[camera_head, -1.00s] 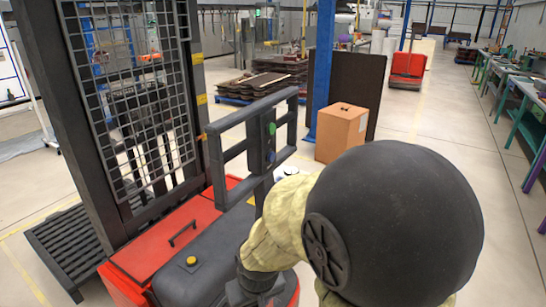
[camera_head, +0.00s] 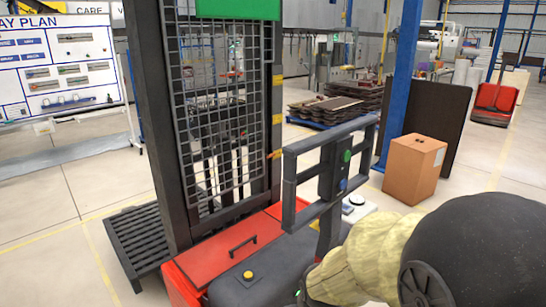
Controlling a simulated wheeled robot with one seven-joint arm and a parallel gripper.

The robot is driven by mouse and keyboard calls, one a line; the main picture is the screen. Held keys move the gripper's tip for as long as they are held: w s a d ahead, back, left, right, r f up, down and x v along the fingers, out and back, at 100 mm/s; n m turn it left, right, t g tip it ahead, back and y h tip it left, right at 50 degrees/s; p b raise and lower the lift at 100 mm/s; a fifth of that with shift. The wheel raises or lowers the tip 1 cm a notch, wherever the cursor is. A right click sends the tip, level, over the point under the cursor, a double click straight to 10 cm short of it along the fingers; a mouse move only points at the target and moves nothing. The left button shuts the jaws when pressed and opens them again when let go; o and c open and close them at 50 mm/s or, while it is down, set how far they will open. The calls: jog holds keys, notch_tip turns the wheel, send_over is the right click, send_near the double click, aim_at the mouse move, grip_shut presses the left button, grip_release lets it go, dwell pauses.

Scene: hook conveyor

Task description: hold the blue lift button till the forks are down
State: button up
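The stacker truck has a red body (camera_head: 215,246), a black mast (camera_head: 165,120) with a mesh guard, and a dark handle frame (camera_head: 290,190). A control panel in the middle of the handle carries a green button (camera_head: 347,156) above the blue lift button (camera_head: 343,185). A dark slatted pallet (camera_head: 140,240) lies low behind the mast at the left. The forks are hidden behind the mast and body, so their height cannot be told. My arm shows at the lower right, below and right of the handle, apart from the blue button. My gripper is not visible.
A cardboard box (camera_head: 414,168) stands on the floor right of the handle, before a dark panel (camera_head: 438,110) and a blue post (camera_head: 402,80). Stacked sheets (camera_head: 335,108) lie behind. A whiteboard (camera_head: 60,70) stands at far left. Floor at lower left is clear.

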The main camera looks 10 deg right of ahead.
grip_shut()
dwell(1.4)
